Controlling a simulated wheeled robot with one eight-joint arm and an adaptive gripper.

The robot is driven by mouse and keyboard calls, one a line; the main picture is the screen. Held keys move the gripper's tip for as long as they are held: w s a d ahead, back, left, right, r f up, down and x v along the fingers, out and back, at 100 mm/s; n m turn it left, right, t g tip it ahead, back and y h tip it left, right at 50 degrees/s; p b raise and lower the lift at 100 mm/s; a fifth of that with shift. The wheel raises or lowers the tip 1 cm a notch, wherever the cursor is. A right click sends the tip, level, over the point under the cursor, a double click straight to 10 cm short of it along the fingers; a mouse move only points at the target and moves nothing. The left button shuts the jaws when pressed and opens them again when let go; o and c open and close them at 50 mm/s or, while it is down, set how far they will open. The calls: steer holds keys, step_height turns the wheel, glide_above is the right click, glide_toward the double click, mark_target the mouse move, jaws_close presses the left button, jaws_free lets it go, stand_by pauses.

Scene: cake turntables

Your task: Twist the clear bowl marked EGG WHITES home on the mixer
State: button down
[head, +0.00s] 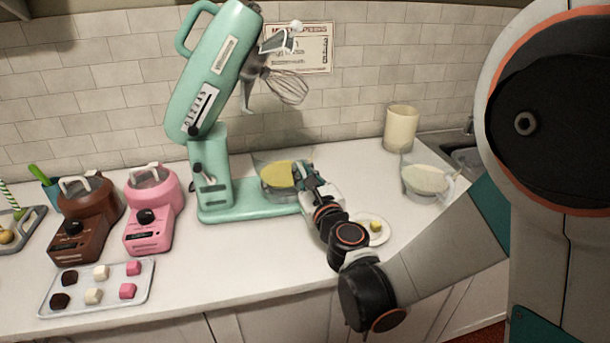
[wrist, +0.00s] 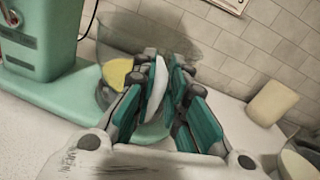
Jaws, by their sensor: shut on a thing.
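A clear bowl (head: 262,181) with yellow contents sits on the base of the mint-green mixer (head: 215,70), whose head is tilted up with a whisk above. It also shows behind the fingers in the wrist view (wrist: 104,93). No marking on it is readable. My gripper (head: 306,178) is at the bowl's right side. In the wrist view my gripper (wrist: 160,72) is shut on a pale upright piece, which looks like the bowl's handle (wrist: 157,90). The fingers hide part of the bowl, and I cannot tell how it sits in its seat.
A second clear bowl (head: 425,182) with cream contents stands at the right, near a cream canister (head: 400,128). A small plate (head: 376,238) lies beside my arm. Brown (head: 85,218) and pink (head: 152,212) machines and a tray of cubes (head: 75,287) are at left. Front-centre counter is clear.

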steer(key=shift+a, duration=0.1)
steer(key=shift+s+a+m+t+h, duration=0.35)
steer(key=shift+a+m+h, duration=0.35)
steer(key=shift+h, duration=0.3)
steer(key=shift+s+a+m+h+b, duration=0.15)
steer(key=shift+a+m+h+b, duration=0.3)
steer(key=shift+a+h, duration=0.15)
steer(key=shift+a+m+h, duration=0.2)
steer(key=shift+m+h, duration=0.05)
steer(key=shift+h, duration=0.25)
steer(key=shift+s+a+m+t+h, duration=0.25)
steer(key=shift+a+m+h, duration=0.5)
steer(key=shift+h, duration=0.35)
